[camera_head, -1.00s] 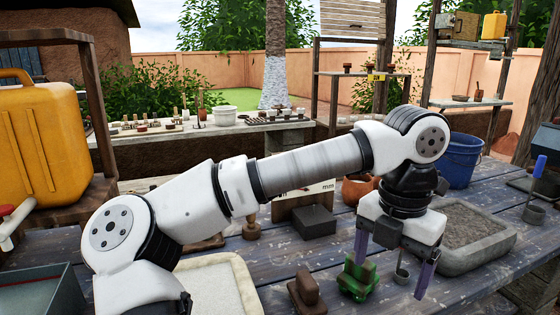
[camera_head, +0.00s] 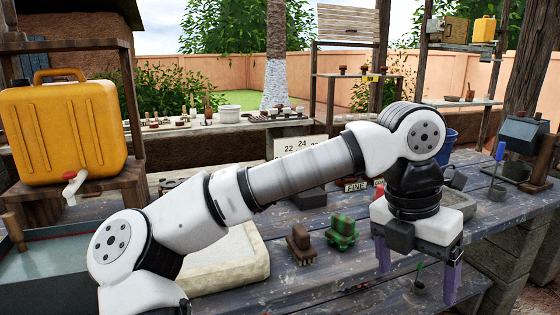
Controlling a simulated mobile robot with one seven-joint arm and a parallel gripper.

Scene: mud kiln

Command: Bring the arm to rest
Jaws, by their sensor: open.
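My arm crosses the view from the lower left to the upper right, bent down at the wrist. My gripper (camera_head: 418,272) points down over the front right part of the wooden table (camera_head: 330,285). Its two purple fingers are spread wide apart, and I see nothing held between them. I cannot tell how high the fingertips are above the table.
A pale tray (camera_head: 235,262) lies below my arm. A yellow jerrycan (camera_head: 65,130) stands at left. A blue bucket (camera_head: 447,143) is partly hidden behind my wrist. The table's front right edge is near.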

